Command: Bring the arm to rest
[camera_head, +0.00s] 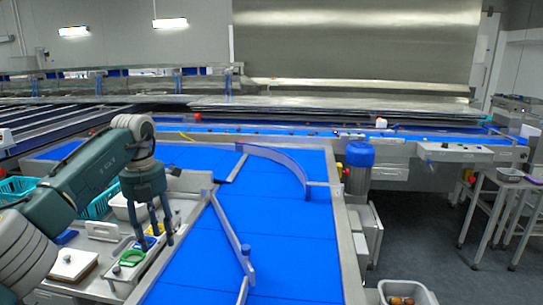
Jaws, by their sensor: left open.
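My left arm (88,170) comes in from the left and is bent. Its gripper (153,238) points down over the metal side counter, left of the blue belt. The fingers are spread open and I see nothing held between them. A small green dish (132,258) sits just below and left of the fingers. A small blue and yellow item (147,242) lies behind the fingers and is partly hidden by them. My right gripper is not in view.
A white tub (125,208) and teal crates (97,208) stand behind the gripper. The blue belt (285,240) has angled metal guides (230,232).

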